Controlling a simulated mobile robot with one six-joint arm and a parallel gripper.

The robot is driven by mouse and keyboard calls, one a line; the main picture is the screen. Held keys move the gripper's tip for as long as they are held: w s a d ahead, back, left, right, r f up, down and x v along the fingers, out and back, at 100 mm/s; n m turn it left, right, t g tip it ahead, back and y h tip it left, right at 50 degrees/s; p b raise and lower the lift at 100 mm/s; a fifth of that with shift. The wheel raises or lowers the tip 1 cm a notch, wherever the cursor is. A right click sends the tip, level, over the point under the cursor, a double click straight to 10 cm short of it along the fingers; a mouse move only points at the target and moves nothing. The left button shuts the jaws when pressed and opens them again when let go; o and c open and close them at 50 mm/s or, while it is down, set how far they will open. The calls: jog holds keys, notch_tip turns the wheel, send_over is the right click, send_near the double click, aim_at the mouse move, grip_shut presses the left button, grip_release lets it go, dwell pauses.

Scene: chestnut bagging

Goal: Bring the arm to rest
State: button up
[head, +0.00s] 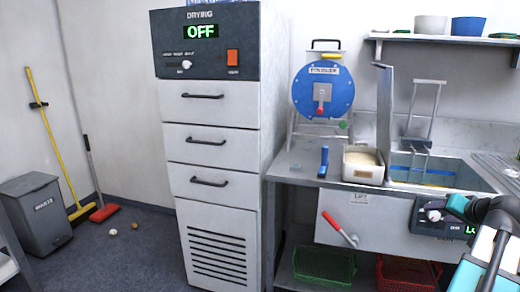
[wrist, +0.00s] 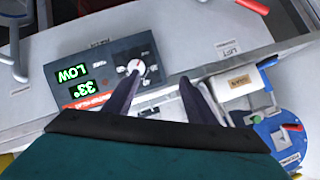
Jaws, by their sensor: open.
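My gripper (wrist: 159,82) is open and empty in the wrist view, its two dark fingers spread apart. Its fingers reach over a dark control panel (wrist: 85,62) with a round knob (wrist: 131,68) and green readings "LOW" and "33°". One finger overlaps the panel near the knob; I cannot tell whether they touch. In the head view my arm (head: 488,250) comes in at the right edge, in front of the sink bench. There the panel (head: 428,218) is partly hidden by the arm.
The bench (head: 305,165) holds a blue tool (head: 323,162), a pale bin (head: 362,168) and a sink (head: 437,172). A red-handled lever (head: 338,227) sticks out below. Green (head: 325,265) and red (head: 405,275) crates stand underneath. A drying cabinet (head: 212,130) reads "OFF". Floor at left is mostly clear.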

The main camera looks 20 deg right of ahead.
jog(key=w+a+f+n+g+y+p, duration=0.1)
jog(key=w+a+f+n+y+p, duration=0.15)
jog(key=w+a+f, duration=0.55)
jog(key=w+a+f+n+y+p, duration=0.1)
jog(key=w+a+f+y+p, duration=0.15)
jog(key=w+a+f, duration=0.55)
jog(key=w+a+f+n+g+y+p, duration=0.1)
jog(key=a+f, duration=0.4)
jog(key=a, duration=0.4)
jog(key=w+a+f+n+g+y+p, duration=0.15)
jog(key=a+f, duration=0.25)
jog(key=a, duration=0.4)
jog(key=a+f+g+y+p, duration=0.1)
jog(key=a+f+g, duration=0.1)
jog(key=a+f, duration=0.5)
jog(key=s+a+f+n+g+p, duration=0.1)
jog(key=s+a+f+g, duration=0.1)
jog(key=s+a+f, duration=0.4)
jog(key=s+a+f+n+g+p, duration=0.15)
jog(key=s+a, duration=0.25)
jog(key=a, duration=0.4)
jog(key=s+a+f+n+g+p, duration=0.1)
jog(key=s+a+f+g+p, duration=0.1)
jog(key=s+a+f, duration=0.35)
jog(key=s+a+f+n+g+h+p, duration=0.1)
jog(key=s+f+g+h, duration=0.2)
jog(key=s, duration=1.3)
jog(key=shift+s+a+f+g+h, duration=0.2)
jog(key=shift+s+g+h, duration=0.1)
jog(key=shift+g+h, duration=0.35)
